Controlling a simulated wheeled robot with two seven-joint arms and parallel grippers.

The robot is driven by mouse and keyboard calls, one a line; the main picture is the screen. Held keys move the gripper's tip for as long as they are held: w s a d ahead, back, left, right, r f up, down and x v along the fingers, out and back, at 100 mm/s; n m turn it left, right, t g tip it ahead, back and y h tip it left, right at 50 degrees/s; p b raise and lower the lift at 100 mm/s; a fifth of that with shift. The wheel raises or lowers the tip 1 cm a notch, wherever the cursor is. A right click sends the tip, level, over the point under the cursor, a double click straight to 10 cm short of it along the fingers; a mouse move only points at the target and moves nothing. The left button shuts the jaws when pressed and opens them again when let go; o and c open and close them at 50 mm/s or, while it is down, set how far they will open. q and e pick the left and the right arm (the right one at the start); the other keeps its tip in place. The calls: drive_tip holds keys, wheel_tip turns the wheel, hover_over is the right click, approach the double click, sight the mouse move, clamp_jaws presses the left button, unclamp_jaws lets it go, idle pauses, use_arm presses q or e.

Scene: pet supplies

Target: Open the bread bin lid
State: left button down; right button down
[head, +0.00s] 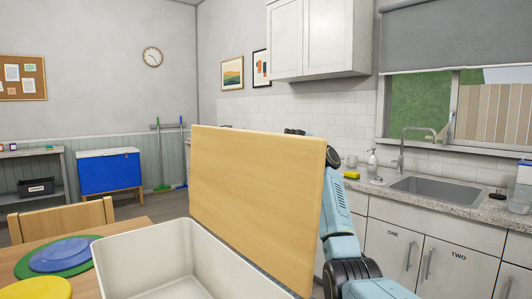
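The bread bin is a cream-white open box (150,251) at the bottom centre, and its empty-looking inside shows in part. Its pale wooden lid (255,195) stands steeply upright along the bin's right side, so the bin is open at the top. My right arm, blue and black, rises behind the lid on the right. Its gripper is hidden behind the lid; only a dark part of the arm peeks over the lid's top edge. I cannot tell whether it touches the lid. My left gripper is out of view.
A wooden table (95,238) at left holds a green plate (30,270) with a blue disc (62,254) and a yellow round thing (38,289). A chair (62,220) stands behind it. A counter with a sink (440,188) and a soap bottle (372,162) runs along the right.

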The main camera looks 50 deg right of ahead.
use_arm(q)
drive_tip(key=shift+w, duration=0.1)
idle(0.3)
use_arm(e)
drive_tip(key=c, duration=1.4)
unclamp_jaws()
drive_tip(key=shift+d, duration=0.1)
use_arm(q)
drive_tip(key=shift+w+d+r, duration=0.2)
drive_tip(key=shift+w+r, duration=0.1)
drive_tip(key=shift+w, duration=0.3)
use_arm(e)
drive_tip(key=v, duration=0.7)
drive_tip(key=shift+d, duration=0.25)
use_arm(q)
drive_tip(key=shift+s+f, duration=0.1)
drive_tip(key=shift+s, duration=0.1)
use_arm(e)
drive_tip(key=shift+f, duration=0.1)
